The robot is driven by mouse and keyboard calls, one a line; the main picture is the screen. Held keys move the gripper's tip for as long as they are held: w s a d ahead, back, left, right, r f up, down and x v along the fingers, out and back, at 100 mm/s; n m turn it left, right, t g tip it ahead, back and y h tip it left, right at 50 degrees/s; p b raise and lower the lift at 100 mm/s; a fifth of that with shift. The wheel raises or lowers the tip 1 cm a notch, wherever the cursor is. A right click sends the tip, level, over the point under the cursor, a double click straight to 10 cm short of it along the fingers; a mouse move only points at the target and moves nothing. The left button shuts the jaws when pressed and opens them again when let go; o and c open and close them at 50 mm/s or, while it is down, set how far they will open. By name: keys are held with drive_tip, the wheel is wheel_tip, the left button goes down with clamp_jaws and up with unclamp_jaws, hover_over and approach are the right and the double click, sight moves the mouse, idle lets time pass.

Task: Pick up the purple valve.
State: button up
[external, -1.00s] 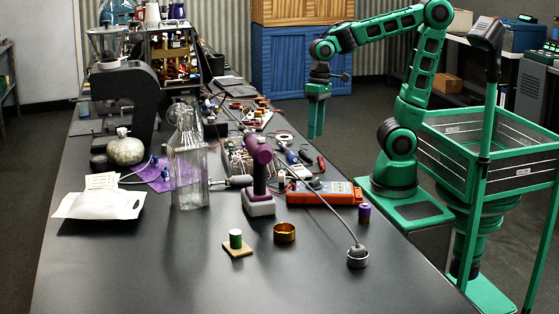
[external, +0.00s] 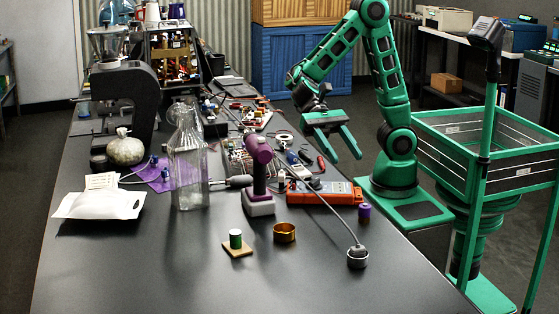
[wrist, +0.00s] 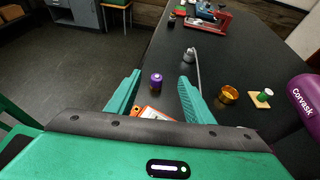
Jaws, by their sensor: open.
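The purple valve, a small purple cylinder with a paler end (external: 364,212), stands on the dark table near its right edge, just right of the orange meter. In the wrist view the valve (wrist: 156,81) shows between my two fingers, beyond them. My gripper (external: 346,162) is open and empty, above and behind the valve, over the table's right edge. Its fingers are spread wide and angle downward; they also show in the wrist view (wrist: 160,77). Nothing touches the valve.
The orange meter (external: 312,192) lies close left of the valve. A thin gooseneck rod ends in a round metal head (external: 357,257) in front. A brass ring (external: 284,233), a green cylinder on a wooden square (external: 236,240) and a purple tool (external: 259,171) stand further left.

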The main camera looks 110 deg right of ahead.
approach(363, 205)
drive_tip(key=x, duration=0.8)
drive_tip(key=shift+s+d, duration=0.1)
idle(0.4)
drive_tip(key=shift+c, duration=0.6)
clamp_jaws()
